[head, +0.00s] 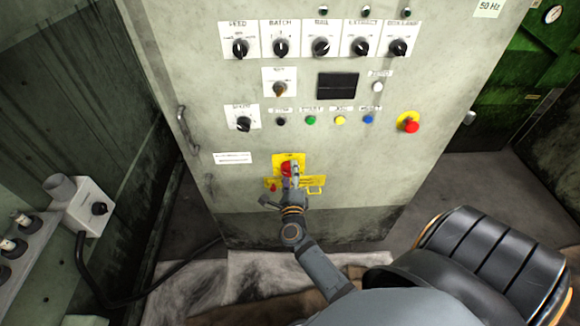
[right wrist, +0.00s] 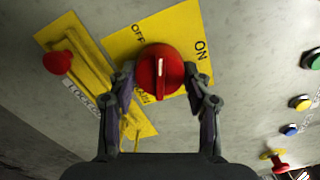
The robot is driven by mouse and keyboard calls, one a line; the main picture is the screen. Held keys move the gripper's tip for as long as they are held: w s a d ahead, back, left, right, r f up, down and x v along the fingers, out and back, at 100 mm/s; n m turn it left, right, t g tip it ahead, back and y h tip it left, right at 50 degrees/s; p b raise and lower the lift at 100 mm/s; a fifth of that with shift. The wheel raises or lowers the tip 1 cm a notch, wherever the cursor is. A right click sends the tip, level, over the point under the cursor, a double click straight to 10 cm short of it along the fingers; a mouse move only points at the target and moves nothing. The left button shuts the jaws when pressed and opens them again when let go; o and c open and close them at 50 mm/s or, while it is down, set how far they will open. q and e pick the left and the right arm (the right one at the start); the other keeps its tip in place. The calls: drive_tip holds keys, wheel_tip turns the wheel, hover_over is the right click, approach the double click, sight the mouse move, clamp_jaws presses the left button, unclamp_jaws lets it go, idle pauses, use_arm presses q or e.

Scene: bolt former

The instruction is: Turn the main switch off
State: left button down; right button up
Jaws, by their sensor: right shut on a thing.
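The main switch is a red rotary knob (head: 287,169) on a yellow plate (head: 279,157), low on the grey cabinet front. In the right wrist view the knob (right wrist: 149,63) is large, with a white mark on its grip bar. The words ON and OFF show on the yellow plate (right wrist: 186,28); the mark stands about upright in that picture, between the two words. My right gripper (head: 292,184) is at the knob. In the right wrist view its fingers (right wrist: 160,76) sit on either side of the knob, shut on it. My left gripper is not in view.
A yellow latch bar (right wrist: 88,70) with a red knob (right wrist: 57,62) is beside the switch plate. Above are black selectors, coloured buttons and a red emergency stop (head: 411,126). A cabinet handle (head: 187,130) sticks out at left. A grey box (head: 90,204) stands far left.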

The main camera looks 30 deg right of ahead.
drive_tip(key=shift+r+n+p, duration=0.3)
drive_tip(key=shift+n+p, duration=0.05)
drive_tip(key=shift+n, duration=0.15)
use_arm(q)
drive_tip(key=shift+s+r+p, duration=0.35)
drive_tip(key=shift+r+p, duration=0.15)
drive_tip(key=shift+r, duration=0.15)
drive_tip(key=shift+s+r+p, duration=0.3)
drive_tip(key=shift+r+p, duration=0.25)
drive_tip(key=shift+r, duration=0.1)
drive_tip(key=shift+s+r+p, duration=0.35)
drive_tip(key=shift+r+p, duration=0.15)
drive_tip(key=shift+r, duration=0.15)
use_arm(e)
drive_tip(key=shift+f+n, duration=0.2)
drive_tip(key=shift+n, duration=1.6)
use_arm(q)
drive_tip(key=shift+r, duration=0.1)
use_arm(e)
drive_tip(key=o, duration=1.1)
drive_tip(key=shift+o, duration=0.2)
